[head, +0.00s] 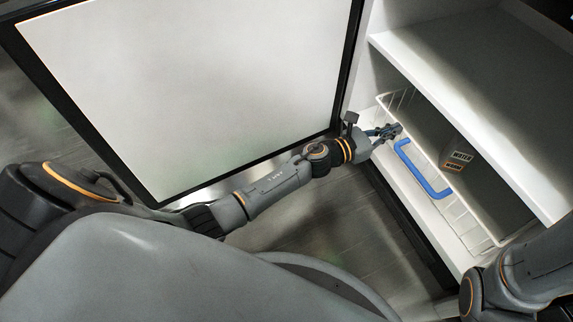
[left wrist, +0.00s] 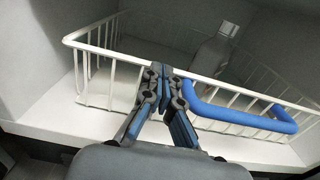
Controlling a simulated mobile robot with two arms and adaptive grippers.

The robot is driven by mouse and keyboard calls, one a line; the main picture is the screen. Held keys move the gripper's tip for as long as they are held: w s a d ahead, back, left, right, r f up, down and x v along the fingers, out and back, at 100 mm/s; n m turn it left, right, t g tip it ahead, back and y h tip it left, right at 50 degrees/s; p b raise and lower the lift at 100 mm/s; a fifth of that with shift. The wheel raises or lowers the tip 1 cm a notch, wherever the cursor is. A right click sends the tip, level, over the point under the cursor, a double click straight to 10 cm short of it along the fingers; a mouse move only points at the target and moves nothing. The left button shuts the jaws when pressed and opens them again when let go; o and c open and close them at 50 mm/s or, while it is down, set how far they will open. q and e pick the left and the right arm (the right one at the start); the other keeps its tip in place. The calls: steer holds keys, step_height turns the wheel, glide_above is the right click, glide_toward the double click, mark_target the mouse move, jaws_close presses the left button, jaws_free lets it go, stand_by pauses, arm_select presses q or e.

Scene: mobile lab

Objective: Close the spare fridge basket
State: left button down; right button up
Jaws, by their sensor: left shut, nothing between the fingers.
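The spare fridge basket (head: 468,225) is a white wire basket in the fridge's lower compartment, below a white shelf. It has a blue U-shaped handle (head: 417,175) on its front. In the left wrist view the basket's front rim (left wrist: 108,53) and the handle (left wrist: 240,120) show close up. My right gripper is out of view.
The fridge door (head: 185,80) stands wide open at the left, with my left arm passing along its lower edge. A white shelf (head: 470,90) lies above the basket. A small item with labels (head: 457,161) shows inside the basket. My right arm is at the lower right.

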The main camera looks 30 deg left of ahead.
arm_select(q)
steer(key=shift+x, duration=0.9)
steer(key=shift+w+a+r, duration=0.1)
steer(key=shift+r, duration=0.15)
